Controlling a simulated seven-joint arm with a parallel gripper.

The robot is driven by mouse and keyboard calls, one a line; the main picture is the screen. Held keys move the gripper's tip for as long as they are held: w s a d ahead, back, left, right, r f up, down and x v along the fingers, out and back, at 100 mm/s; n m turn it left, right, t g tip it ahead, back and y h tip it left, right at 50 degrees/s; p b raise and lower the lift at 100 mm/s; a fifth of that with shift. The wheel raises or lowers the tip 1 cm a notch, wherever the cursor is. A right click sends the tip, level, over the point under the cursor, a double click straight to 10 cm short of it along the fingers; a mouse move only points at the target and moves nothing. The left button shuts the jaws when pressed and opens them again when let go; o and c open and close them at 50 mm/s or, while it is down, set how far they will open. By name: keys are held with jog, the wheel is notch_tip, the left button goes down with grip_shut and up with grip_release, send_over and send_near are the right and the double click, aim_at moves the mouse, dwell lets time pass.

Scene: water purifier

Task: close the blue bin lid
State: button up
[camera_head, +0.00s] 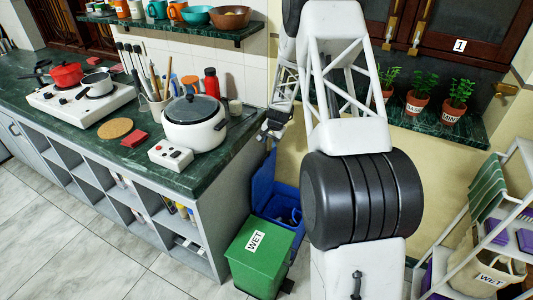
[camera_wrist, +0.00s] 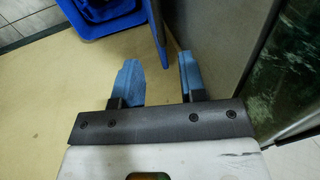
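The blue bin (camera_head: 288,222) stands on the floor behind the green bin in the head view, with its lid (camera_head: 264,180) raised upright on the left side, near the counter's end. My gripper (camera_head: 268,131) is above the raised lid, beside the counter. In the wrist view the blue bin (camera_wrist: 101,20) is at the top left, and the lid (camera_wrist: 157,32) shows as a thin upright edge at the top. My gripper (camera_wrist: 160,66) is open, its two blue fingers apart with nothing between them. The lid's edge lies beyond the gap; whether it touches a finger I cannot tell.
A green bin (camera_head: 261,255) labelled WET stands in front of the blue bin. The green-topped counter (camera_head: 215,168) is close on the left, with a white rice cooker (camera_head: 194,124) near its end. A white shelf rack (camera_head: 500,215) stands at the right.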

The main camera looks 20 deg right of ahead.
aim_at(266, 154)
jog(key=shift+f, duration=0.15)
jog(key=shift+x, duration=3.75)
jog(key=shift+c, duration=0.3)
grip_shut()
